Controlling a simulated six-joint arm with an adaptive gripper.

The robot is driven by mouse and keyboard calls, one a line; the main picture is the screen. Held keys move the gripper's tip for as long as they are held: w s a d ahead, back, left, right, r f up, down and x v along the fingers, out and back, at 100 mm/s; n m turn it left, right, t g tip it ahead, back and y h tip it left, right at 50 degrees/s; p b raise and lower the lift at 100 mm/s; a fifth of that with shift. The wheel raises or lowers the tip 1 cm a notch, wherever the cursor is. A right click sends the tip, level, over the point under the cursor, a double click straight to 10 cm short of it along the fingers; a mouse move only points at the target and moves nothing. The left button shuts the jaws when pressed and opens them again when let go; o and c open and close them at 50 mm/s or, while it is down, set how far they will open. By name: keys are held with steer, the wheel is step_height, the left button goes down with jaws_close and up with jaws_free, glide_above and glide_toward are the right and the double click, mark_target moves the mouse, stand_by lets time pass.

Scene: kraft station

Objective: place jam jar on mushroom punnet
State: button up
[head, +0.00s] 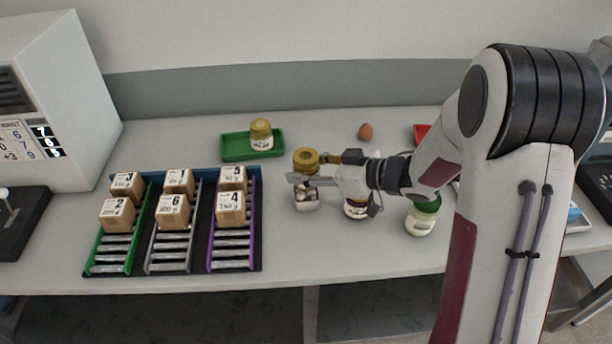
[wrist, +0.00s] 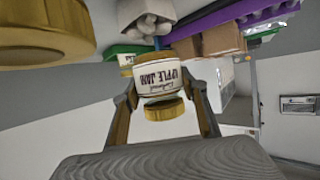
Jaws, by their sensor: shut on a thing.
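The jam jar has a gold lid (head: 306,157); its label, reading apple jam, shows upside down in the wrist view (wrist: 158,77). My gripper (head: 300,179) is shut on the jar, with a finger on each side in the wrist view (wrist: 165,112). In the head view the fingers hide much of the jar's body. The mushroom punnet (head: 307,203) is a small white tub with pale mushrooms, directly under the jar in the head view. It also shows in the wrist view (wrist: 147,20). I cannot tell whether the jar touches it.
Another gold-lidded jar (head: 261,137) stands in a green tray (head: 232,148). A dark-filled jar (head: 355,209) stands under my wrist, and a green-lidded jar (head: 422,217) stands further right. An egg (head: 365,131) lies behind. A rack (head: 190,260) with several boxes stands left.

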steer(key=shift+f, duration=1.3)
steer(key=shift+f, duration=0.1)
steer(key=o, duration=1.4)
steer(key=shift+v, duration=6.05)
